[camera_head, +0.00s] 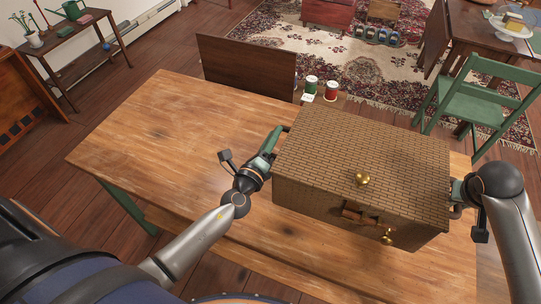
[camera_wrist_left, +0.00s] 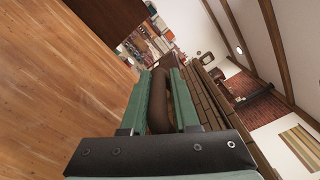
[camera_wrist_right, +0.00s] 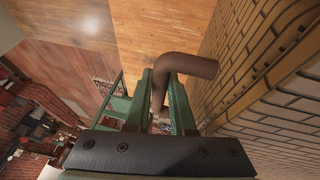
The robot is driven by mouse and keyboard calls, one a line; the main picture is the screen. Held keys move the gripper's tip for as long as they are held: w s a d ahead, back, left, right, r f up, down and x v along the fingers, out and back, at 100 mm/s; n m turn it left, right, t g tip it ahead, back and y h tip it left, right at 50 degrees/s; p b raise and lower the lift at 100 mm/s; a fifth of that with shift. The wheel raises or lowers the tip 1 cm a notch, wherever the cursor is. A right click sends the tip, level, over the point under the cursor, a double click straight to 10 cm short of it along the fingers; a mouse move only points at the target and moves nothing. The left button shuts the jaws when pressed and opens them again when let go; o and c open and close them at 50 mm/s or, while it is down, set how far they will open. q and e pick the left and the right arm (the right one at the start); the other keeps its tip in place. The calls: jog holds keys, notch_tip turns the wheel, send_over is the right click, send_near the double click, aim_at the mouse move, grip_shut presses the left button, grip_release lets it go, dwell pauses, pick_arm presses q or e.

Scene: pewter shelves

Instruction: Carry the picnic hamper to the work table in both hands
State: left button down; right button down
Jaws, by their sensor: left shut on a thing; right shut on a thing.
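The picnic hamper (camera_head: 350,150) is a large brown woven box with brass knobs and a brown front handle. In the head view it is over the right part of the wooden work table (camera_head: 150,130); I cannot tell whether its bottom touches the top. My left gripper (camera_head: 272,140) is shut on a handle (camera_wrist_left: 159,100) at the hamper's left side. My right gripper (camera_head: 456,192) is shut on the curved brown handle (camera_wrist_right: 188,66) at its right side, and the hamper's woven wall (camera_wrist_right: 265,75) runs beside it. The hamper's underside is hidden.
The table's left half is bare. A dark wooden chair back or panel (camera_head: 247,66) stands behind the table, with green (camera_head: 310,84) and red (camera_head: 331,90) cans near it. A green chair (camera_head: 480,100) stands at right, near a dark table with a cake stand (camera_head: 514,27).

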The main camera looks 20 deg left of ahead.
pick_arm(q)
jog(key=shift+d+r, duration=0.1)
jog(key=shift+r, duration=0.1)
pick_arm(e)
jog(key=shift+a+r, duration=0.15)
jog(key=shift+a, duration=0.05)
pick_arm(q)
jog(key=shift+f, duration=0.25)
pick_arm(e)
jog(key=shift+f, duration=0.25)
